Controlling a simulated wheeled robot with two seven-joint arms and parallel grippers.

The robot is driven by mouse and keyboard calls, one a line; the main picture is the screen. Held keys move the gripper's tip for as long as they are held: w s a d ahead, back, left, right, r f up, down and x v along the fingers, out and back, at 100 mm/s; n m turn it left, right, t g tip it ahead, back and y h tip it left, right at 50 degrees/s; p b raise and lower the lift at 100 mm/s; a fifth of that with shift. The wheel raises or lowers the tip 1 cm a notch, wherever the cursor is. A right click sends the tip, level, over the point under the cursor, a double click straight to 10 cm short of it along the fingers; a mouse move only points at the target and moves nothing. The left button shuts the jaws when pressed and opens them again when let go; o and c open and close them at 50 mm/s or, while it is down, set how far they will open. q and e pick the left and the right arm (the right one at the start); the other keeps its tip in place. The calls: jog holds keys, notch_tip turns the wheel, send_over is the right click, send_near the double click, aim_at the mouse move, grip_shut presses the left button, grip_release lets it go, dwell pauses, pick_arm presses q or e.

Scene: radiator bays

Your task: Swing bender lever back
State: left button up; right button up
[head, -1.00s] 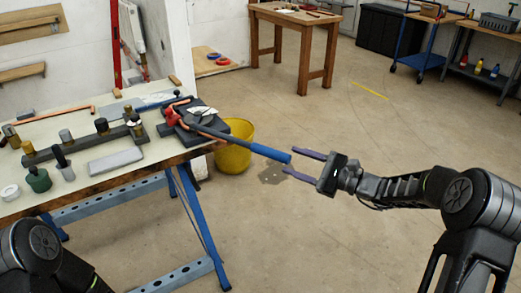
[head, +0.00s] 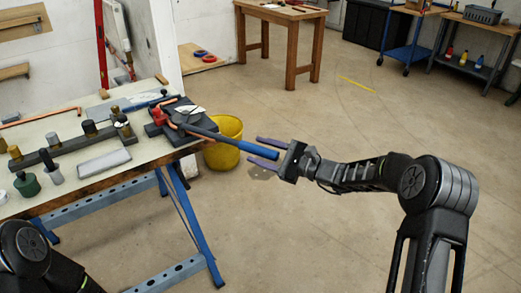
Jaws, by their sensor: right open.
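The bender lever (head: 232,139) has a long blue grip and reaches out past the right edge of the workbench. Its other end meets the bender (head: 165,118), which has a red part and sits on a dark block at the bench's right end. A copper pipe (head: 186,109) lies at the bender. My right gripper (head: 262,148) is open, its two purple fingers pointing left, one on each side of the lever's blue end in the picture. I cannot tell whether they touch it. My left arm shows at the lower left, but its gripper is out of view.
The workbench (head: 120,172) carries a rail with several fittings, a grey block (head: 104,161) and a green pot (head: 27,184). A yellow bucket (head: 223,150) stands on the floor behind the lever. The floor to the right is clear up to a wooden table (head: 282,14).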

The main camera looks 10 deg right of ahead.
jog(key=shift+w, duration=0.1)
jog(key=shift+c, duration=0.4)
grip_shut()
dwell(1.0)
